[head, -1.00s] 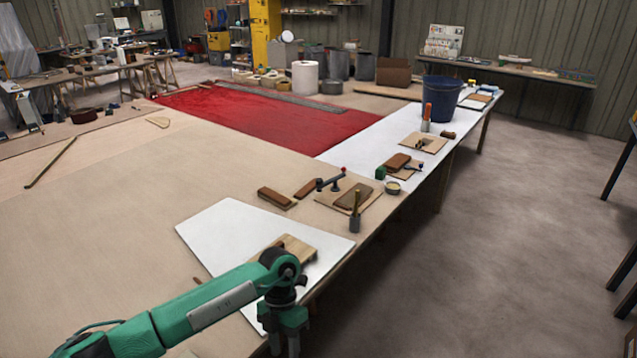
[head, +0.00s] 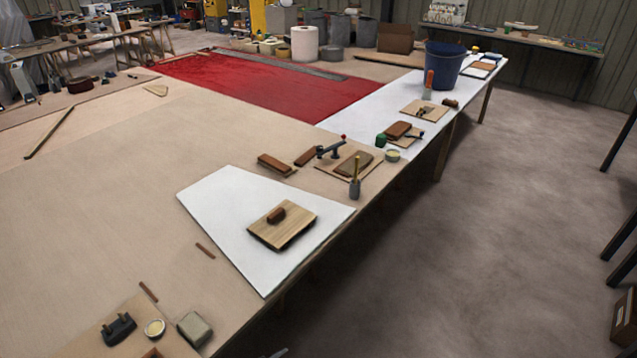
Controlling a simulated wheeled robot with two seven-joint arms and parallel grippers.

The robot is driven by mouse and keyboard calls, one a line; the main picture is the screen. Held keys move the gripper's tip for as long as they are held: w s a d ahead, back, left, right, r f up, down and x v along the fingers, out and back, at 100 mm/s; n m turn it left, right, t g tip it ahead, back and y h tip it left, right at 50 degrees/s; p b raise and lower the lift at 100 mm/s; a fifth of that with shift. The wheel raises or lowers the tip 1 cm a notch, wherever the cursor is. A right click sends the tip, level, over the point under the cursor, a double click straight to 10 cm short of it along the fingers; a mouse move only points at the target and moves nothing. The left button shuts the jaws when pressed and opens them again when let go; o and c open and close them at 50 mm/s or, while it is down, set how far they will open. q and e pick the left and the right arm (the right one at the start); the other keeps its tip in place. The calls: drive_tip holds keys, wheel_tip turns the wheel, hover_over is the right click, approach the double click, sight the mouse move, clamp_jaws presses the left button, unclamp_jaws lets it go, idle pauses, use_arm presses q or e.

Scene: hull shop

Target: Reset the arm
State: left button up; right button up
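Neither of my grippers shows in the head view. Only a small pale tip (head: 280,353) shows at the bottom edge, and I cannot tell what it is. A wooden board with a brown block handle (head: 277,214) lies on the white sheet (head: 222,200) at the near edge of the large table. Nothing of mine touches it.
Sanding blocks, a clamp (head: 331,149) and a brush in a grey pot (head: 355,185) sit along the table's right edge. A blue bucket (head: 441,72) stands farther back. Small tools and a tin (head: 154,328) lie at the near left.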

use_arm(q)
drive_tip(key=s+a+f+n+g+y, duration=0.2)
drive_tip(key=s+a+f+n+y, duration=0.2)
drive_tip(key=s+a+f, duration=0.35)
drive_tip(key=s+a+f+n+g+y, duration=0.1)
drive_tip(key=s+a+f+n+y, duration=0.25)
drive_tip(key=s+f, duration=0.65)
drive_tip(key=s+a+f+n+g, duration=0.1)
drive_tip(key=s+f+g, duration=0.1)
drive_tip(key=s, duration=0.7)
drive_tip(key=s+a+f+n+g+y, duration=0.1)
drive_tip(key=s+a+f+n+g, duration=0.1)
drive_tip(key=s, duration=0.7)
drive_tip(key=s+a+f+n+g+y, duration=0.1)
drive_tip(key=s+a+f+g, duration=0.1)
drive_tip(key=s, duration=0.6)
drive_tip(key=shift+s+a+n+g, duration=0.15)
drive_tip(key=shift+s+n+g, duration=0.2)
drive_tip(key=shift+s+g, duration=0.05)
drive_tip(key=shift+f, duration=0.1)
